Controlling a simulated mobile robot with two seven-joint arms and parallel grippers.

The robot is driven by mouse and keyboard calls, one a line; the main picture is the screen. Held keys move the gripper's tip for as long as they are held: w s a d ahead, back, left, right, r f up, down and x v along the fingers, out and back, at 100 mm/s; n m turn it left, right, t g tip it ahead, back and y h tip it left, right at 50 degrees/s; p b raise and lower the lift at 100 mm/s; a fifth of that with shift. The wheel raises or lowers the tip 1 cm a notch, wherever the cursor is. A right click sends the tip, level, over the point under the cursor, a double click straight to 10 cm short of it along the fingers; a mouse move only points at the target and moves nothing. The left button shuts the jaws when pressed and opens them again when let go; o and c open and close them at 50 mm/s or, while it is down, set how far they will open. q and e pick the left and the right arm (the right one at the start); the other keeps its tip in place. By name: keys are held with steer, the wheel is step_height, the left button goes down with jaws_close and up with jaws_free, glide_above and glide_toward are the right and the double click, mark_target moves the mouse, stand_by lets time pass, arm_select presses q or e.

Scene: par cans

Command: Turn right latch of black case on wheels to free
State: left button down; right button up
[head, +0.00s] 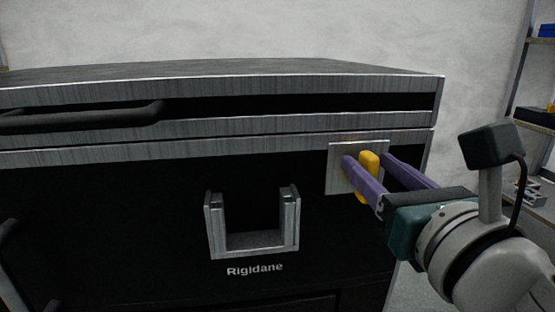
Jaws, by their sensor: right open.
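The black case (130,215) with metal edge strips fills most of the head view. Its right latch is a yellow knob (369,160) on a square metal plate (340,180) near the upper right of the front face. The knob stands roughly upright. My right gripper (366,160) reaches in from the right with its purple fingers open, one on each side of the yellow knob. I cannot tell whether the fingers touch it. Part of the plate is hidden behind the fingers. My left gripper is not in view.
A metal recessed bracket (254,240) sits mid-front above the "Rigidane" lettering. A dark bar handle (85,117) runs along the upper left front. Shelving (535,130) stands at the far right. A pale wall (260,35) is behind the case.

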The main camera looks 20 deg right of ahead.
jaws_close()
stand_by(0.4)
